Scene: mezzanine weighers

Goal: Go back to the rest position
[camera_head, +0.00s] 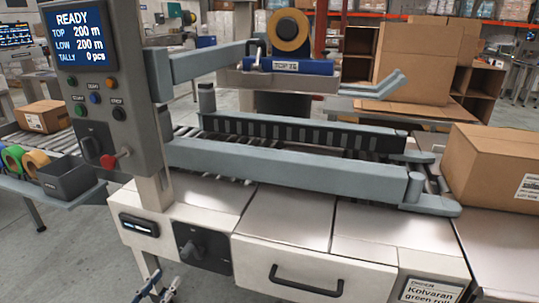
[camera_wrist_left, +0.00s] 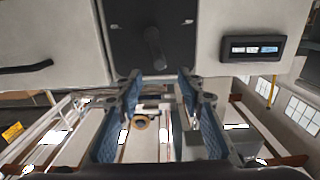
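My left gripper (camera_head: 165,279) shows at the bottom edge of the head view, in front of the machine's lower left front. In the left wrist view the same gripper (camera_wrist_left: 159,80) has its two blue-padded fingers apart with nothing between them. The fingertips are near the black panel with a knob (camera_wrist_left: 153,47), apart from it as far as I can tell. My right gripper is in neither view.
The carton-sealing machine (camera_head: 285,215) fills the middle, with a control box (camera_head: 95,85) reading READY. A closed carton (camera_head: 490,165) sits at its right end. Tape rolls (camera_head: 33,162) and a dark bin (camera_head: 66,178) lie on a left shelf. Floor shows at lower left.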

